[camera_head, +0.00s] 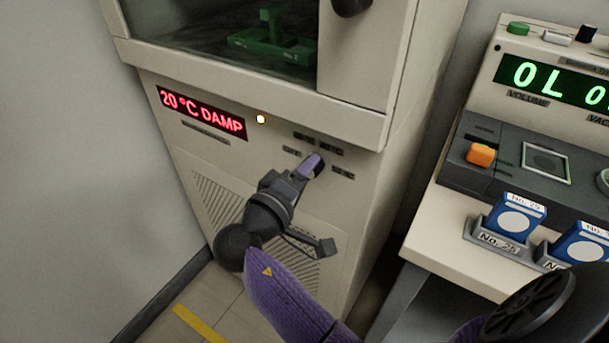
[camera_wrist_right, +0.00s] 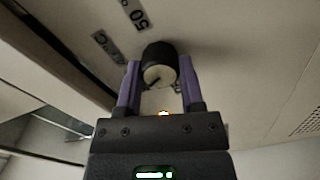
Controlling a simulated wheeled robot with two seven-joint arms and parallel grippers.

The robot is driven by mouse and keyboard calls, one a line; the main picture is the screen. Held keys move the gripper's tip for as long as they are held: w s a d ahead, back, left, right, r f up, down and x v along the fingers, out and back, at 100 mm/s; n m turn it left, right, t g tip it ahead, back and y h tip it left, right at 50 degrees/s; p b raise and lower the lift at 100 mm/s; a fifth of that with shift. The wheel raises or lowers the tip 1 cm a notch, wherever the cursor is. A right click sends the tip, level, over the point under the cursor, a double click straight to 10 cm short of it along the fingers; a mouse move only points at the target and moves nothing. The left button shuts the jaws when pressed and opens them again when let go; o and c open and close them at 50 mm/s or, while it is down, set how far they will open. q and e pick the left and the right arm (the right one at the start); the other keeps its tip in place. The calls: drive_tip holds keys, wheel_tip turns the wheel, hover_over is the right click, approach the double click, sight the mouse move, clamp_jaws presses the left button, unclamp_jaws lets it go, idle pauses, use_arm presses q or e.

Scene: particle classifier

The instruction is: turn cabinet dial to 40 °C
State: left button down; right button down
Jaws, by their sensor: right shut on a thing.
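The beige cabinet (camera_head: 345,245) has a red display (camera_head: 201,112) reading "20 °C DAMP". My right gripper (camera_head: 310,167) is at the cabinet front, below and right of the display. In the right wrist view, the black dial (camera_wrist_right: 158,60) with a pale face and a dark mark sits between the two purple fingers of the right gripper (camera_wrist_right: 160,85). The gripper is shut on the dial. In the head view the gripper hides most of the dial. Small dark labels surround it, and one reads "50" in the wrist view (camera_wrist_right: 135,15). My left gripper is not in view.
A small lit lamp (camera_head: 260,119) is beside the display. The cabinet window (camera_head: 220,30) shows a green object inside. On the right, a bench carries an instrument with a green display (camera_head: 560,82), an orange button (camera_head: 481,154) and blue-and-white boxes (camera_head: 515,220) in holders.

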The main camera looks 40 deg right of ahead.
use_arm(q)
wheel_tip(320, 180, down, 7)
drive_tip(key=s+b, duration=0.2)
drive_tip(key=b, duration=0.5)
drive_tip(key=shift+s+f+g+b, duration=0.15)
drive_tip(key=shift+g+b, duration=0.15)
use_arm(e)
drive_tip(key=m, duration=1.1)
drive_tip(key=shift+f, duration=0.15)
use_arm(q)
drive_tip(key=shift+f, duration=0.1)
use_arm(e)
drive_tip(key=shift+c, duration=1.1)
unclamp_jaws()
